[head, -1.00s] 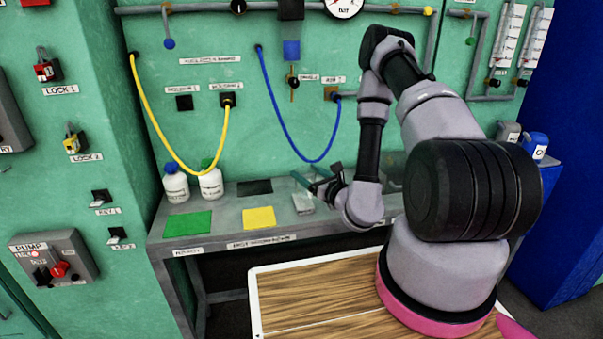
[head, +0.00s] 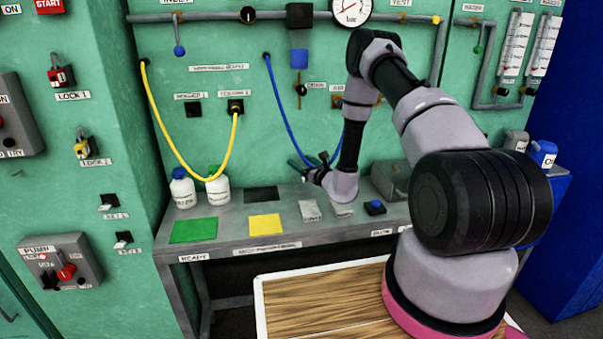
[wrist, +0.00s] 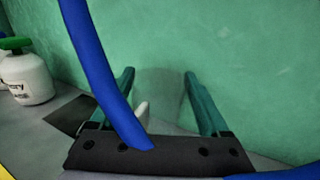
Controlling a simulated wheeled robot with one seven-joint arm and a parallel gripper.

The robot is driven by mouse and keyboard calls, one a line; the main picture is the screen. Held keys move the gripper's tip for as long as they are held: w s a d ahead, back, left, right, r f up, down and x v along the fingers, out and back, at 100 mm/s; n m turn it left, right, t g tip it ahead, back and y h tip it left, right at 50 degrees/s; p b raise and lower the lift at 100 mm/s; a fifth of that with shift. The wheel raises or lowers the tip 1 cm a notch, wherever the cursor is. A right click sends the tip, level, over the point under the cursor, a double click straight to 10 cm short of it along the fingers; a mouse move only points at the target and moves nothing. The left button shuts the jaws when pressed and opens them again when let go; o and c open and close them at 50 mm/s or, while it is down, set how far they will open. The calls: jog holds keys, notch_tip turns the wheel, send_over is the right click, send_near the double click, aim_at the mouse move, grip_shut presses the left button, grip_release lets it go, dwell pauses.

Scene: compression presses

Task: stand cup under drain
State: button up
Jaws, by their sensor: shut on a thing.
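The drain (head: 300,92) is a thin brass valve and spout with a dark knob on the green wall, beneath a blue block. My gripper (head: 305,164) is below it, near the wall and above the back of the grey bench. In the wrist view, the teal fingers of my gripper (wrist: 161,95) are apart, on either side of a faint, see-through cup (wrist: 162,85). The cup's rim and base are hard to make out. In the head view the cup is not distinguishable. Whether it touches the bench is unclear.
A blue hose (head: 287,115) hangs beside my gripper and crosses close before the wrist camera. Two white bottles (head: 217,187) stand left on the bench (head: 233,228). Green (head: 194,229) and yellow (head: 265,224) mats lie nearby. A grey box (head: 391,180) stands right.

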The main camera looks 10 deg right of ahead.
notch_tip(320, 180, down, 4)
jog(key=shift+r, duration=0.1)
jog(key=shift+w, duration=0.2)
jog(key=shift+f, duration=0.2)
